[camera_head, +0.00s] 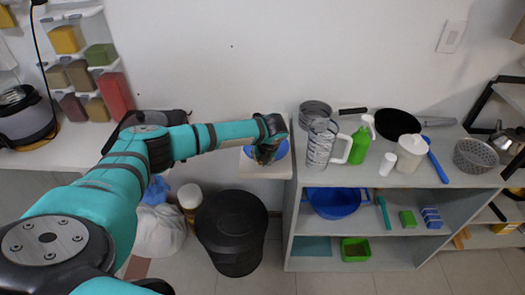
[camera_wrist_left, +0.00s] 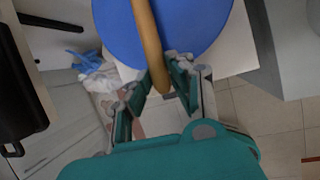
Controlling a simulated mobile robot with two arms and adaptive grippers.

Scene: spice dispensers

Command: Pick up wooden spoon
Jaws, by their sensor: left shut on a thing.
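The wooden spoon (camera_wrist_left: 151,45) shows in the left wrist view as a light brown handle. It runs from the top edge across a round blue dish (camera_wrist_left: 200,30), and its near end lies between my left fingers. My left gripper (camera_head: 267,155) is over the same blue dish (camera_head: 283,149) in the head view; in the left wrist view the gripper (camera_wrist_left: 158,78) is shut on the handle. The spoon's far end is out of the wrist view, and I cannot make the spoon out in the head view. My right gripper is not in view.
A shelf unit (camera_head: 293,225) to the right holds a clear jug (camera_head: 320,143), a green bottle (camera_head: 360,145) and a black pan (camera_head: 397,123). A black bin (camera_head: 232,232) stands on the floor below my left arm. Spice dispensers (camera_head: 68,40) hang at the left wall.

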